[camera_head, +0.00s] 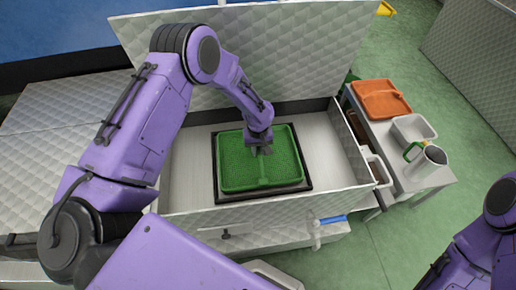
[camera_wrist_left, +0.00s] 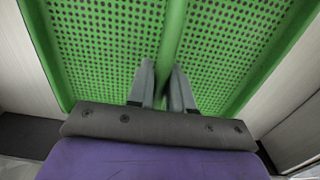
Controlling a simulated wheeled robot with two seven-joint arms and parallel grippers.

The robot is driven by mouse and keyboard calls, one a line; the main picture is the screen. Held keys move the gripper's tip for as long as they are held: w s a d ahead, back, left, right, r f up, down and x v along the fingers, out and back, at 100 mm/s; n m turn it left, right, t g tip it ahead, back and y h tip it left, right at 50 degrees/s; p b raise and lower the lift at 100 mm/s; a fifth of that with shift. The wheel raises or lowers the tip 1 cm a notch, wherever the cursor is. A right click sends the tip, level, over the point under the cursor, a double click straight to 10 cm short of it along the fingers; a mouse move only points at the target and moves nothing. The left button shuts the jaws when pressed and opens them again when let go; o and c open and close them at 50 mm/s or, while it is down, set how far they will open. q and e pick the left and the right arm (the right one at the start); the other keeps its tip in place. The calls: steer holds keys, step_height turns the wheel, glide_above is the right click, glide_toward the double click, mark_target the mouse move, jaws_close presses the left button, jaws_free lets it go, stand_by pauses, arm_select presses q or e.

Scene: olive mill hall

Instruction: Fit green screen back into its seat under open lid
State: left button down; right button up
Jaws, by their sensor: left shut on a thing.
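The green screen (camera_head: 236,172) is a perforated rectangular panel with a raised rim and a central bar. It lies at or just above the dark-framed seat (camera_head: 217,197) inside the metal box, and the dark frame shows around it. I cannot tell if it is fully down. My left gripper (camera_head: 261,150) is over the screen's middle. In the left wrist view the left gripper (camera_wrist_left: 162,88) is shut on the central bar of the screen (camera_wrist_left: 100,40). The lid (camera_head: 300,50) stands open behind the box. My right gripper is out of view.
A side table (camera_head: 440,178) on the right holds an orange tray (camera_head: 381,98), a white bin (camera_head: 412,128) and a pale jug (camera_head: 428,162) with a green handle. A blue-handled tool (camera_head: 332,219) lies at the box's front. The floor at the right is clear.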

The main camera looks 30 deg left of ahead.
mark_target(258, 148)
arm_select(q)
steer(key=shift+f+b, duration=0.4)
steer(key=shift+f, duration=0.35)
steer(key=c, duration=0.9)
jaws_free()
steer(key=shift+c, duration=0.2)
step_height(258, 148, up, 11)
steer(key=shift+f+p, duration=0.2)
steer(key=shift+p, duration=0.25)
